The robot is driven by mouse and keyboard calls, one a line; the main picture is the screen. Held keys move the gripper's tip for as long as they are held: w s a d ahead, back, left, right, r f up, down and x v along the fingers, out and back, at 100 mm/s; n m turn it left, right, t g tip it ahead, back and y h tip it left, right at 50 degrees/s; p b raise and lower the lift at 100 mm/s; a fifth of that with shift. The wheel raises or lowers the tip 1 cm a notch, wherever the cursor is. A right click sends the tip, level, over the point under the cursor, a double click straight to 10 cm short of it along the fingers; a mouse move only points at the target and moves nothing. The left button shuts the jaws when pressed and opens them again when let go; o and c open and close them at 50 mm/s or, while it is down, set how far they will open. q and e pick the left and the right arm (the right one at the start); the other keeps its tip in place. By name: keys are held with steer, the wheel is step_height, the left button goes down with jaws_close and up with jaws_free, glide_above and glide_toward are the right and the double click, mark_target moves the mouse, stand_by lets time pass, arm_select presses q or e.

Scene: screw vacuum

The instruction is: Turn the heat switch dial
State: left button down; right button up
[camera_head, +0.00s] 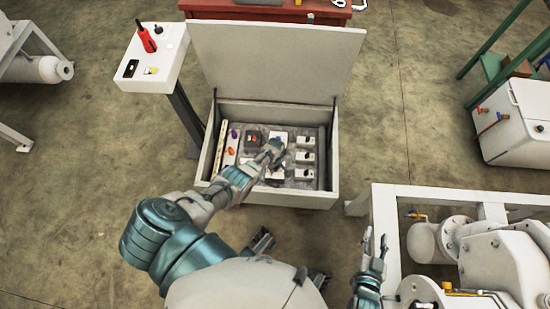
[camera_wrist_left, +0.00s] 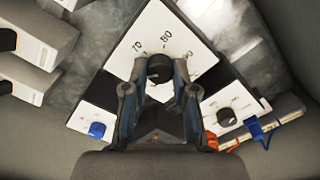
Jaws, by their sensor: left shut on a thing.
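In the head view my left gripper (camera_head: 271,152) reaches down into the open control box (camera_head: 278,197) and hides the dial. My right gripper (camera_head: 375,247) is at the lower right, its fingers apart and empty, beside a white frame.
The box lid (camera_head: 278,62) stands open behind. Other switches sit around the dial, including a blue knob (camera_wrist_left: 97,130) and a black knob (camera_wrist_left: 226,117). A white pedestal (camera_head: 155,60) with a red handle stands at the left. White machinery (camera_head: 490,260) fills the lower right.

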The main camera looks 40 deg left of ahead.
arm_select(q)
steer(key=shift+n, duration=0.7)
steer(key=c, duration=0.9)
jaws_free()
steer(key=shift+w+r, duration=0.1)
step_height(320, 180, up, 12)
steer(key=shift+f, duration=0.2)
steer(key=shift+w, duration=0.1)
